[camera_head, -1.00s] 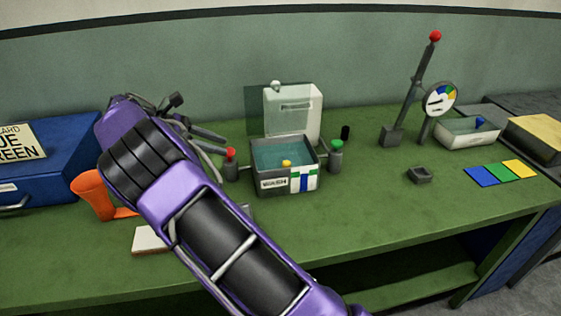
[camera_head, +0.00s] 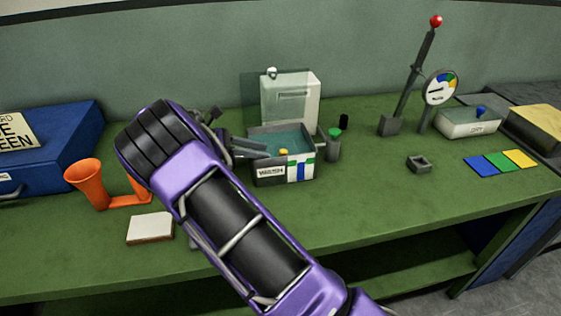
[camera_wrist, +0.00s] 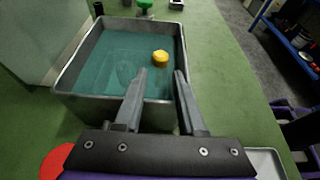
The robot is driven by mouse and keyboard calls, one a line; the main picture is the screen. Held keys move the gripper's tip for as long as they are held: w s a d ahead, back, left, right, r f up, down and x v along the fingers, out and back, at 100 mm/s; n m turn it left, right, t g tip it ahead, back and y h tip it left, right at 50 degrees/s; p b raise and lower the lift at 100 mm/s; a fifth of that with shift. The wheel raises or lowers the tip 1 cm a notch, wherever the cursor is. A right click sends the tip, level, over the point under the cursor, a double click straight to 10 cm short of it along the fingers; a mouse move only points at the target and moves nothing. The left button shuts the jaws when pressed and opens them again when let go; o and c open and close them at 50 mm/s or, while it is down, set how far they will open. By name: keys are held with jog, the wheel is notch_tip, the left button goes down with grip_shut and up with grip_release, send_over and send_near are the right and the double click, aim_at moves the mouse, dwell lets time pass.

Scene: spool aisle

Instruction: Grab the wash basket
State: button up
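The wash tank (camera_head: 271,174), an open grey box labelled WASH with teal liquid, stands mid-bench; it also shows in the wrist view (camera_wrist: 66,81). A yellow knob (camera_wrist: 160,58) shows in the liquid, and in the head view too (camera_head: 284,152). I cannot tell whether it belongs to the wash basket; no basket shape is clear. My gripper (camera_wrist: 161,74) is open and empty, its fingertips over the tank's near side, short of the knob. In the head view my gripper (camera_head: 266,149) reaches in from the tank's left.
A green-topped post (camera_head: 334,145) stands right of the tank, with a clear panel (camera_head: 257,95) and white box (camera_head: 300,98) behind. A red cap (camera_wrist: 56,161) is close below my gripper. An orange funnel stand (camera_head: 88,182) is left.

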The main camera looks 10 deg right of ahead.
aim_at(280, 153)
jog(key=x, duration=0.5)
jog(key=shift+d+f, duration=0.1)
jog(key=shift+d, duration=0.3)
grip_shut()
dwell(1.0)
